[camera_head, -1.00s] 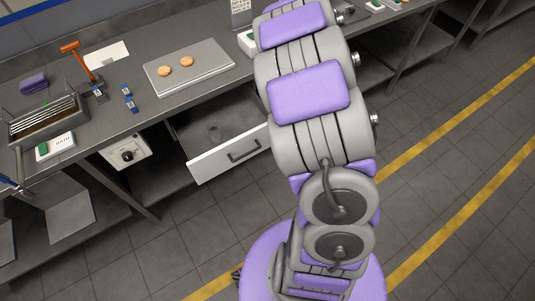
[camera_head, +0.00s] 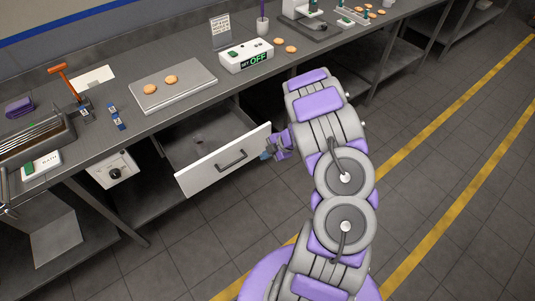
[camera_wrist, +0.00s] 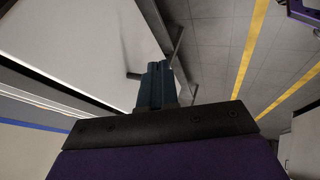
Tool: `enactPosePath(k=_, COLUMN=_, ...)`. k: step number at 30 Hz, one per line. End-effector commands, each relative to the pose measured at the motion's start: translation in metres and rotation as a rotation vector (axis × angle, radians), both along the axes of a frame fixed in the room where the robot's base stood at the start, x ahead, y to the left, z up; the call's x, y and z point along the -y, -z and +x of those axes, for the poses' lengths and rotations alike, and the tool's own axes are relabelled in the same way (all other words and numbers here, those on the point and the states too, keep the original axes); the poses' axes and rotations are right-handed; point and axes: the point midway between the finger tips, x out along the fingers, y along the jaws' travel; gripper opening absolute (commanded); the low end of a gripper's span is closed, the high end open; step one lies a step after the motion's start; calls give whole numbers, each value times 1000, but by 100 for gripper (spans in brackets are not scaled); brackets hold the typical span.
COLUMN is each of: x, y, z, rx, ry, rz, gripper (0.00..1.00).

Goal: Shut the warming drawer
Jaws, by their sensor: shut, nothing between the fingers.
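The warming drawer (camera_head: 222,160) stands open below the counter, with a white front and a dark bar handle (camera_head: 232,160). A small dark object (camera_head: 198,139) lies inside it. My gripper (camera_head: 265,155) is at the right end of the drawer front in the head view; I cannot tell whether it touches. In the wrist view its fingers (camera_wrist: 158,68) are together and empty. The white drawer front (camera_wrist: 85,40) fills the left of that view, and the handle (camera_wrist: 176,48) shows just beyond the fingertips.
The counter above holds a tray (camera_head: 185,92) with two biscuits, a white box (camera_head: 246,57) reading OFF, and a rack (camera_head: 35,135). A white control box with a dial (camera_head: 112,170) hangs left of the drawer. The floor in front is clear.

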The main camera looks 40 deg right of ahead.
Motion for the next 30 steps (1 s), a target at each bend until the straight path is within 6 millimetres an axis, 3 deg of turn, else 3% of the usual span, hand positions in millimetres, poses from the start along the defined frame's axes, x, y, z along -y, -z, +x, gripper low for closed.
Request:
enactPosePath(k=9, x=-27, y=54, z=29, rx=-2, ry=-3, rz=2, gripper=0)
enactPosePath(k=18, x=-25, y=50, z=63, rx=3, ry=-1, rz=-3, gripper=0)
enactPosePath(k=30, x=-25, y=49, z=69, rx=1, ry=1, rz=-2, gripper=0)
